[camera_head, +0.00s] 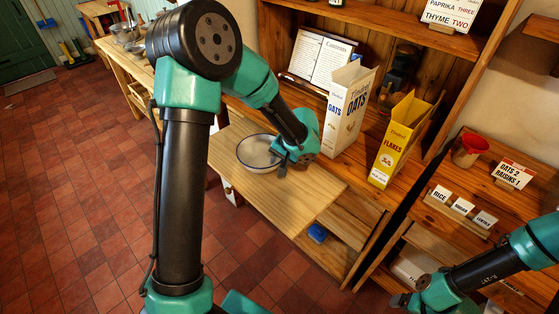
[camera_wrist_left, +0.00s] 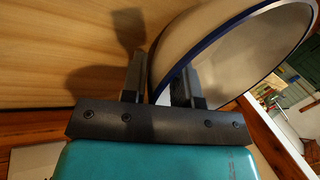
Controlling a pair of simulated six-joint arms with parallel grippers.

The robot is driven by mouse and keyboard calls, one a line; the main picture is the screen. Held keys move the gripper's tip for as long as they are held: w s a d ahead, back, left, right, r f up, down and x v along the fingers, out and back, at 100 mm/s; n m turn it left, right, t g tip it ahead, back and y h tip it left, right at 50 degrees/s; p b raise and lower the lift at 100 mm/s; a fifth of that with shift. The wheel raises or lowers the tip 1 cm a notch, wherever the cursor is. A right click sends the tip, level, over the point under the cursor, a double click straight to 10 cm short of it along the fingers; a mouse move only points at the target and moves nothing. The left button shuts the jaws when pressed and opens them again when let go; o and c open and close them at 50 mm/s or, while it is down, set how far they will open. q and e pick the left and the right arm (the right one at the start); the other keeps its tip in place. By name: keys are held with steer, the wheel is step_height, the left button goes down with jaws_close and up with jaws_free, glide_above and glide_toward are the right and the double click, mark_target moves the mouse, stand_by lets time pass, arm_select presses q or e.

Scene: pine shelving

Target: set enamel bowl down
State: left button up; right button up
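The enamel bowl (camera_head: 258,150), white with a dark blue rim, is at the pale wooden board in the middle of the head view. My left gripper (camera_head: 284,160) is at the bowl's right side.
A white oats box (camera_head: 345,112) and a yellow flakes box (camera_head: 396,150) stand right of the bowl. An open book (camera_head: 318,60) leans behind. The pale board (camera_head: 300,205) is bare in front of the bowl.

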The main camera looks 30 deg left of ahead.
arm_select(q)
steer(key=v, duration=1.2)
stand_by(1.6)
